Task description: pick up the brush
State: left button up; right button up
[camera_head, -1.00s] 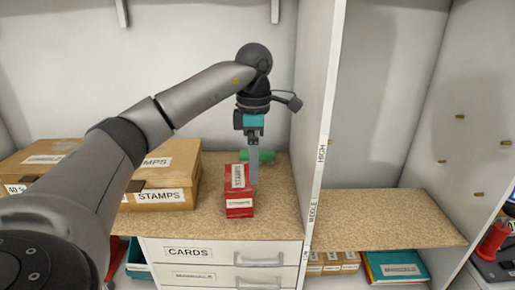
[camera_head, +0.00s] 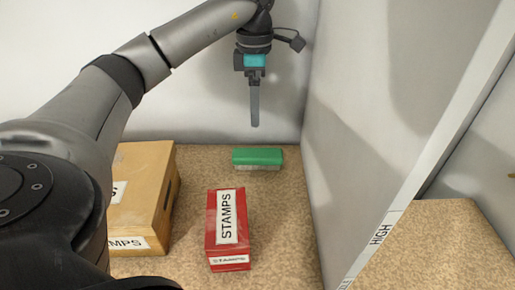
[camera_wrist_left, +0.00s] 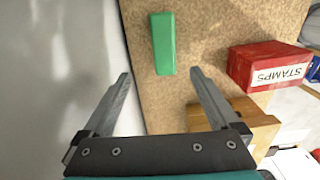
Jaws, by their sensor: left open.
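The brush (camera_head: 257,157) is a green block with a pale underside, lying on the speckled shelf board near the back wall in the head view. It also shows in the left wrist view as a green bar (camera_wrist_left: 163,43), just beyond the fingertips and roughly between their lines. My left gripper (camera_head: 254,123) points down, above the brush in the head picture and apart from it. In the left wrist view the two fingers (camera_wrist_left: 160,74) are spread with nothing between them. My right gripper is in neither view.
A red stamps box (camera_head: 227,247) stands in front of the brush; it also shows in the wrist view (camera_wrist_left: 262,65). A brown box (camera_head: 150,190) is at left. A white upright panel (camera_head: 375,130) rises close on the right. Board around the brush is bare.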

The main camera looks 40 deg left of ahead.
pick_arm(q)
jog(key=b, duration=0.1)
send_over(256, 152)
notch_tip(256, 152, down, 8)
jog(key=shift+a+f, duration=0.1)
jog(key=shift+f, duration=0.9)
notch_tip(256, 152, down, 4)
jog(key=shift+s+f+b, duration=0.1)
jog(key=shift+f+b, duration=0.15)
jog(key=shift+b, duration=0.3)
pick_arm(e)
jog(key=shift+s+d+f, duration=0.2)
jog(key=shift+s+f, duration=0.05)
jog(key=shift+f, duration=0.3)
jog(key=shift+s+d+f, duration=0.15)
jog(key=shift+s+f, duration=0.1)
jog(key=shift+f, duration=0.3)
pick_arm(q)
jog(key=c, duration=1.5)
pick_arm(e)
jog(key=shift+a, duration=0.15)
